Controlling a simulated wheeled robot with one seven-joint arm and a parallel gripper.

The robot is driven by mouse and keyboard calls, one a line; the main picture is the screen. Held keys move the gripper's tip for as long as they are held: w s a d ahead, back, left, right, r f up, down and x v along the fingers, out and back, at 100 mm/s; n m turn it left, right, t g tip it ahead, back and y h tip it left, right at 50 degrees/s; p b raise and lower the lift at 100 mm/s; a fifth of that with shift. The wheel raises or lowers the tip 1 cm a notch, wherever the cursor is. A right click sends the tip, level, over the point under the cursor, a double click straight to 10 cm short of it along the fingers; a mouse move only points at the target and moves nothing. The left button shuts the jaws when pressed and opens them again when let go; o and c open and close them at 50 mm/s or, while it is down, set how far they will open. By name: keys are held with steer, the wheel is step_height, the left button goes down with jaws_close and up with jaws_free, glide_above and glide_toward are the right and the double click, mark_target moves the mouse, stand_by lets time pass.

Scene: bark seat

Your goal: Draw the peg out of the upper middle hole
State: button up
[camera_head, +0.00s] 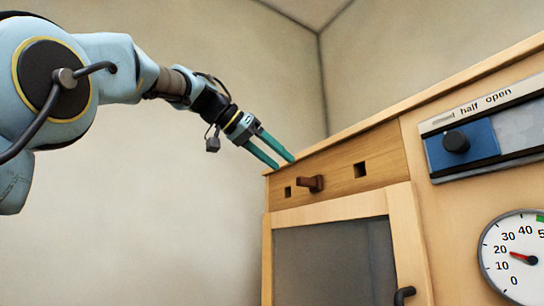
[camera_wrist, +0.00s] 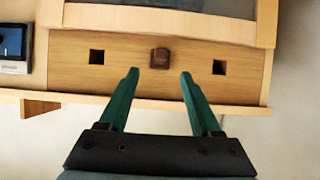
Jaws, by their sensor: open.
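The peg (camera_head: 310,183) is dark brown wood and sticks out of the middle hole of a light wooden panel (camera_head: 347,169), with a square empty hole on each side. In the wrist view the peg (camera_wrist: 159,58) shows end-on, between and beyond the fingertips. My gripper (camera_head: 284,163) is open and empty, with two teal fingers. In the head view its fingertips are above and left of the peg, near the top edge of the cabinet. In the wrist view my gripper (camera_wrist: 160,78) points at the panel, apart from the peg. The middle hole itself is hidden by the peg.
Below the panel is a framed door with a grey pane (camera_head: 337,262) and a dark handle (camera_head: 404,295). To the right are a blue slider (camera_head: 462,146) on a plate marked "half open" and a round dial (camera_head: 513,258). Free space lies left of the cabinet.

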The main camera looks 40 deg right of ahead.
mark_target(305, 186)
steer(key=shift+x, duration=4.95)
jaws_close()
steer(key=shift+a, duration=0.1)
steer(key=a+b, duration=0.5)
steer(key=a, duration=0.5)
steer(key=shift+w, duration=0.3)
steer(key=shift+a, duration=0.1)
steer(key=shift+a, duration=0.1)
